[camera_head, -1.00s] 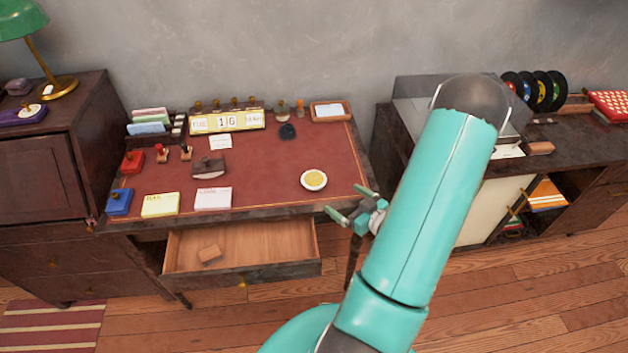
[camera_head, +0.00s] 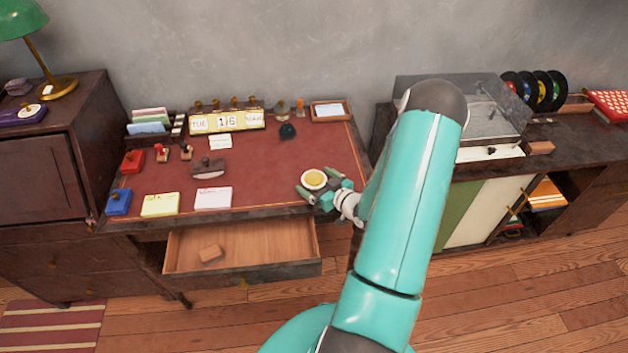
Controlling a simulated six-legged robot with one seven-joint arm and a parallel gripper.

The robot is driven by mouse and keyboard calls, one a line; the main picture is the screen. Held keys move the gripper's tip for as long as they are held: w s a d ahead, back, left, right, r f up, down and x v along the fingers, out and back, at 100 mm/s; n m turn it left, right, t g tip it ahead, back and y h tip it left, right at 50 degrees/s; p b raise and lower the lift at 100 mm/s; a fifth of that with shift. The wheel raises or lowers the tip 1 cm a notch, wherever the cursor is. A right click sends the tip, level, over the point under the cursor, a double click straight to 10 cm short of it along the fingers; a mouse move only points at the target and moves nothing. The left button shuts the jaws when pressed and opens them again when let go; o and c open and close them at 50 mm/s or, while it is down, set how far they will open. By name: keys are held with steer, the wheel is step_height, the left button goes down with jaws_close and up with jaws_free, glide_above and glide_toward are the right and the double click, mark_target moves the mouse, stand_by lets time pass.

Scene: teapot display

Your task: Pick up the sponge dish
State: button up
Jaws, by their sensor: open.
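The sponge dish (camera_head: 313,178) is a small white round dish with a yellow sponge in it. It sits on the red top of the desk (camera_head: 262,170), near the right front edge. My gripper (camera_head: 320,190) is open at the dish's near side, with one finger at its left front and the other at its right. The fingers partly cover the dish's near rim. I cannot tell whether they touch it.
Cards, stamps and a calendar (camera_head: 227,121) stand to the left and back. The desk around the dish is clear.

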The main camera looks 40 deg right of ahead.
steer(key=c, duration=1.2)
steer(key=shift+r, duration=0.1)
steer(key=shift+r, duration=0.55)
steer(key=s, duration=1.8)
steer(key=shift+r, duration=0.15)
steer(key=shift+s, duration=0.1)
